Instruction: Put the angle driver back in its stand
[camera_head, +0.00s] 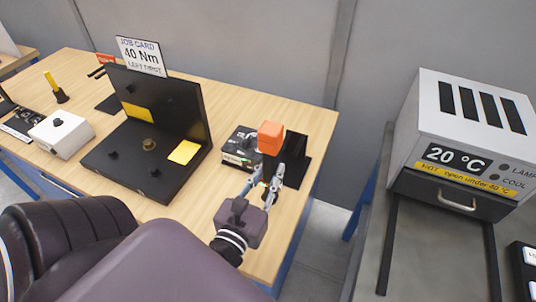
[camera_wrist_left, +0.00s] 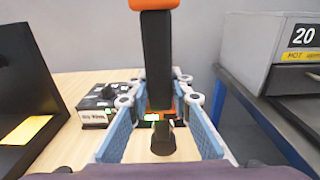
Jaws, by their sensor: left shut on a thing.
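The angle driver has an orange block end (camera_head: 271,136) on top and a dark body (camera_wrist_left: 157,60). It stands roughly upright in my left gripper (camera_head: 272,178). In the left wrist view the gripper's blue-padded fingers (camera_wrist_left: 160,100) are on both sides of the driver, and its lower end (camera_wrist_left: 162,138) shows between them. Whether the driver touches the stand is unclear. My right gripper is not in view.
A small black-and-white box (camera_head: 238,158) stands left of the driver. A black fixture with an upright panel (camera_head: 180,100) fills the table's middle. A white box (camera_head: 62,135) is farther left. A grey oven (camera_head: 465,130) stands right, across a gap.

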